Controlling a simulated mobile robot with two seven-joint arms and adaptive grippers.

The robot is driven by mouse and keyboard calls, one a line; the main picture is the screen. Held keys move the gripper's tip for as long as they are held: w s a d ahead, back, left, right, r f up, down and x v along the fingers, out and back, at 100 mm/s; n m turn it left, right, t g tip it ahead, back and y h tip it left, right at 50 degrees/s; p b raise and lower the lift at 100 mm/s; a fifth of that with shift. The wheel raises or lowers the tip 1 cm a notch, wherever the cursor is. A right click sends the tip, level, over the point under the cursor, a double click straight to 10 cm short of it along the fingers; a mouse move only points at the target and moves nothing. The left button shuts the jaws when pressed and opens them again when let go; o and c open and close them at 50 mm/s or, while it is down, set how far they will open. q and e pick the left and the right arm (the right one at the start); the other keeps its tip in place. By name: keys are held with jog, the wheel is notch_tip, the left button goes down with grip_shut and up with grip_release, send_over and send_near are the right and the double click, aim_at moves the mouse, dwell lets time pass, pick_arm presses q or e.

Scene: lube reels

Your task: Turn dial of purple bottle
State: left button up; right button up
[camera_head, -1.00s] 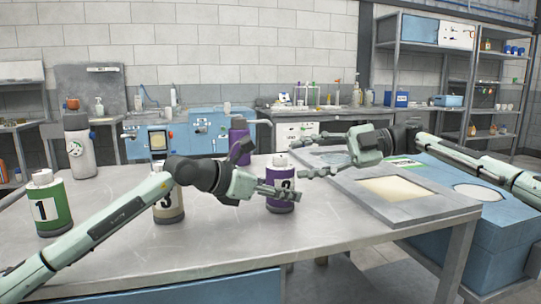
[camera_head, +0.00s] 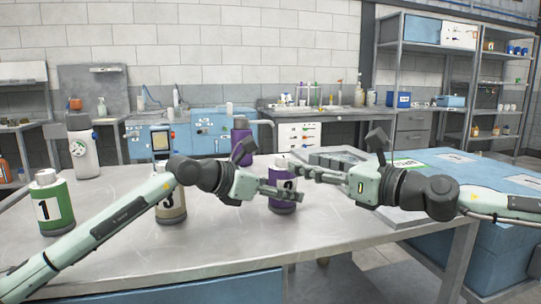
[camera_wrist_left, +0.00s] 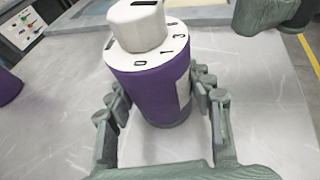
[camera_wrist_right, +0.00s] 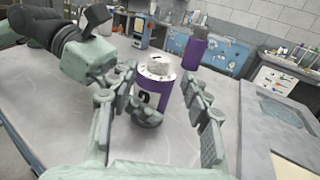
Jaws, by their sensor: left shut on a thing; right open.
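The purple bottle (camera_head: 283,204) marked 2 stands upright on the metal table. Its white dial (camera_wrist_left: 137,28), with black marks on the collar below, sits on top. My left gripper (camera_head: 285,193) is shut on the bottle's body, with a finger on each side in the left wrist view (camera_wrist_left: 160,105). My right gripper (camera_head: 306,172) is open beside the dial at the bottle's right. In the right wrist view its fingers frame the bottle (camera_wrist_right: 168,92) and dial (camera_wrist_right: 158,65); I cannot tell whether they touch it.
A green bottle (camera_head: 55,205) marked 1 and a beige bottle (camera_head: 172,207), partly behind my left arm, stand to the left. A second purple bottle (camera_head: 240,135) and a white bottle (camera_head: 84,155) stand farther back. A grey compartment tray (camera_head: 340,158) lies at the right.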

jog(key=x, duration=1.1)
jog(key=shift+w+a, duration=0.1)
grip_shut()
